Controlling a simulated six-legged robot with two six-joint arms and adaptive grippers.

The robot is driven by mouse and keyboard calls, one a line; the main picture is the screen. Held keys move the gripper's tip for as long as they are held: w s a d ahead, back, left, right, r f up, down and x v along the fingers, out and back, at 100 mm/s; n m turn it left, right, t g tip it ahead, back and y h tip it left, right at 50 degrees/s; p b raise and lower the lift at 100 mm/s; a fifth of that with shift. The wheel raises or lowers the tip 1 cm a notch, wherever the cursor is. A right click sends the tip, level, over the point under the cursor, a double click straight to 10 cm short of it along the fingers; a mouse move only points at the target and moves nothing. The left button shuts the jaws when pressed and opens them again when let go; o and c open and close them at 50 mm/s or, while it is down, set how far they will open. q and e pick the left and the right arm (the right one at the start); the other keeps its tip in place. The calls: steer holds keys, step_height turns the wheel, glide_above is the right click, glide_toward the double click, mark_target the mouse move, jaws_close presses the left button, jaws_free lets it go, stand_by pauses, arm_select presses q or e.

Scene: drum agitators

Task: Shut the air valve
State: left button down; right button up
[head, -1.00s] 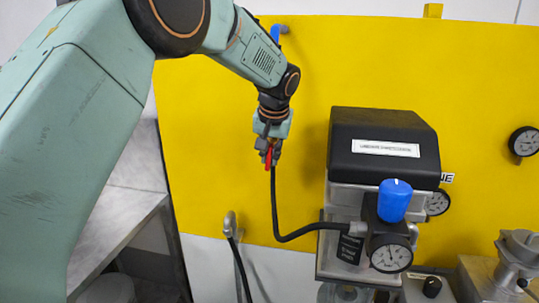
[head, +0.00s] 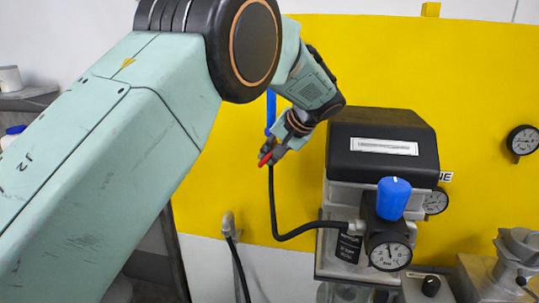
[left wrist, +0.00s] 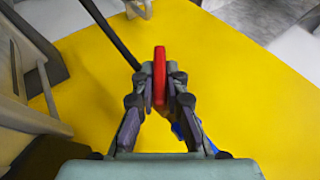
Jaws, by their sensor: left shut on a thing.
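The red valve handle (head: 264,160) is on the air line in front of the yellow panel, below the blue pipe (head: 271,108) and above the black hose (head: 273,200). My left gripper (head: 272,153) reaches down to it from the upper right and is shut on it. In the left wrist view the red handle (left wrist: 159,75) stands between the two fingertips (left wrist: 159,92). The handle lies slanted in the head view, its free end down and left. The valve body is mostly hidden by the gripper. My right gripper is out of view.
The black hose runs to a regulator with a blue knob (head: 393,198) and a gauge (head: 389,252), beside a black-topped unit (head: 382,145). Another gauge (head: 522,140) is at the right. The yellow panel (head: 470,75) is bare above the unit.

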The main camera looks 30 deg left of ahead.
arm_select(q)
steer(key=shift+r, duration=0.15)
steer(key=c, duration=1.4)
jaws_free()
steer(key=shift+s+d, duration=0.15)
steer(key=v, duration=1.1)
steer(key=shift+d+r, duration=0.25)
steer(key=shift+r, duration=0.1)
steer(key=shift+s, duration=0.1)
